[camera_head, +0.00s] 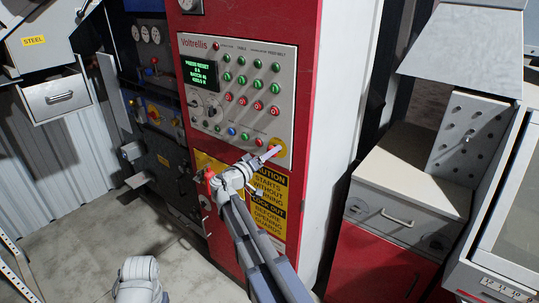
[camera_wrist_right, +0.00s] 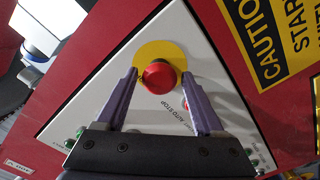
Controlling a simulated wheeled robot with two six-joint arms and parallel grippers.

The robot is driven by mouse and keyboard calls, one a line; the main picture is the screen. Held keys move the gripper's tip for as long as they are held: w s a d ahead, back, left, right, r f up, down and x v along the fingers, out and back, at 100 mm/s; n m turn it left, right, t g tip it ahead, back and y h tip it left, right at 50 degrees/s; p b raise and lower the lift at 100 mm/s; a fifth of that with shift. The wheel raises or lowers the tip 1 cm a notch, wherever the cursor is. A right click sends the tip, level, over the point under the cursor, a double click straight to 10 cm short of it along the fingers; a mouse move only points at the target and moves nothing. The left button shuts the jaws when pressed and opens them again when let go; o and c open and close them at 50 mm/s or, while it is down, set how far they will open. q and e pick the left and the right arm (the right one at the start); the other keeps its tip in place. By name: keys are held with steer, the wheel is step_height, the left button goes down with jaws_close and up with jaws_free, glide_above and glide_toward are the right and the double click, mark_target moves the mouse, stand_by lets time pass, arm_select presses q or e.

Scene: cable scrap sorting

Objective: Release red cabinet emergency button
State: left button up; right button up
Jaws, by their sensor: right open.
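The red emergency button (camera_wrist_right: 159,78) sits on a round yellow plate (camera_wrist_right: 153,48) at a corner of the light grey control panel (camera_wrist_right: 92,98). My right gripper (camera_wrist_right: 160,76) is open, with one fingertip on each side of the button in the right wrist view. I cannot tell whether the fingers touch it. In the head view, my right gripper (camera_head: 267,155) reaches the panel's lower right corner, where the yellow plate (camera_head: 281,149) partly shows and the button is mostly hidden. The red cabinet (camera_head: 303,70) carries the panel. My left gripper is not in view.
The panel has a screen (camera_head: 197,78) with green text and rows of green and red buttons. A yellow caution sign (camera_head: 268,195) is below the panel. A drawer unit (camera_head: 405,200) stands to the right. Open concrete floor (camera_head: 80,240) lies to the left.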

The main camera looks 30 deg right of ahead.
steer(key=v, duration=0.7)
steer(key=shift+s+a, duration=0.15)
steer(key=shift+a, duration=0.15)
steer(key=s+a+f+n+g+y, duration=0.3)
steer(key=s+a+f+y, duration=0.4)
steer(key=s+a+f, duration=0.4)
steer(key=s+a+f+n+g+y, duration=0.4)
steer(key=s+a+f+y, duration=0.4)
steer(key=a, duration=0.9)
steer(key=s+f+n, duration=0.1)
steer(key=s+f, duration=0.2)
steer(key=s, duration=0.1)
steer(key=shift+s+a, duration=0.2)
steer(key=shift+s, duration=0.1)
